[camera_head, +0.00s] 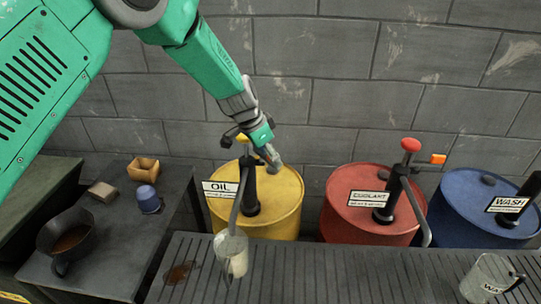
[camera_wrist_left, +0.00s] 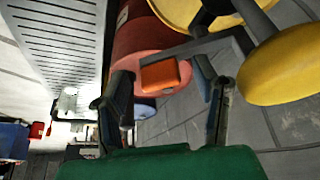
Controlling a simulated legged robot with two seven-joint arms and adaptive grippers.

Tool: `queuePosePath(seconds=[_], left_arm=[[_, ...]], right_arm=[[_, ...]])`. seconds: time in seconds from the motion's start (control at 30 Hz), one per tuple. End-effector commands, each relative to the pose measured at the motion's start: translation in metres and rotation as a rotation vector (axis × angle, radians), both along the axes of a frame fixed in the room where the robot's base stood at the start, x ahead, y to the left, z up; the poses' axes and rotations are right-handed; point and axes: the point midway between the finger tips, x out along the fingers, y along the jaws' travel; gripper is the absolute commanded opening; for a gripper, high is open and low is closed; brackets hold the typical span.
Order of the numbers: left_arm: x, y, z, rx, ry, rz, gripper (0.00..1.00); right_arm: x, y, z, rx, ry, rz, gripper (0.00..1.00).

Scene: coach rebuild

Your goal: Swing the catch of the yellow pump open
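The yellow pump's yellow knob (camera_head: 243,138) tops a black post (camera_head: 250,185) on the yellow drum (camera_head: 285,190), labelled OIL. In the left wrist view the knob (camera_wrist_left: 280,72) is large at the right. A dark bar (camera_wrist_left: 208,46) runs from near it to an orange catch (camera_wrist_left: 160,75). My left gripper (camera_head: 266,155) is beside the pump head and hides the catch in the head view. In the left wrist view its fingers are apart, one on each side of the catch. I cannot tell whether they touch it. My right gripper is not in view.
A red drum (camera_head: 345,188) with a red-knobbed pump and a blue drum (camera_head: 465,205) stand to the right. A clear jug (camera_head: 231,252) stands under the oil spout on the slatted bench (camera_head: 330,275). Another jug (camera_head: 487,280) is at the right. A side table holds a black pan (camera_head: 65,238).

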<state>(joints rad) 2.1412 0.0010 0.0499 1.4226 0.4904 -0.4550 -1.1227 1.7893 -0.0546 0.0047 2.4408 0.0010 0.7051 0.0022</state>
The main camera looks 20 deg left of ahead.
Motion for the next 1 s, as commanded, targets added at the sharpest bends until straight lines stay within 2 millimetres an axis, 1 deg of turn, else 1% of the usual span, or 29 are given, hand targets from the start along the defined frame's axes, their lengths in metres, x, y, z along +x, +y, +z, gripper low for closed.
queuePosePath(seconds=[0.13, 0.23, 0.37, 0.6, 0.7, 0.83, 1.0], left_arm=[[0.000, 0.000, 0.000, 0.001, 0.002, 0.000, 0.55], [-0.003, 0.002, 0.007, 0.000, 0.001, 0.000, 0.55], [-0.009, 0.007, 0.029, -0.001, 0.000, -0.001, 0.55], [-0.023, 0.021, 0.076, -0.001, -0.002, -0.001, 0.55], [-0.028, 0.025, 0.091, -0.001, -0.001, 0.000, 0.55], [-0.032, 0.029, 0.104, -0.001, -0.001, 0.000, 0.55], [-0.034, 0.031, 0.109, 0.000, 0.001, 0.000, 0.55]], right_arm=[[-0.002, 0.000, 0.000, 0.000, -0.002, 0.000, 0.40], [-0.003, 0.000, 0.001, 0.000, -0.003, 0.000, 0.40], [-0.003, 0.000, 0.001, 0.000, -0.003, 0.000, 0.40], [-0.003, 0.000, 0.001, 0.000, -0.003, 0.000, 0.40], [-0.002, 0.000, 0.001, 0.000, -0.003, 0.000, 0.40], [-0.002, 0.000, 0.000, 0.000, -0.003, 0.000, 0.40], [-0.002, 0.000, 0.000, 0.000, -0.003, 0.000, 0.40]])
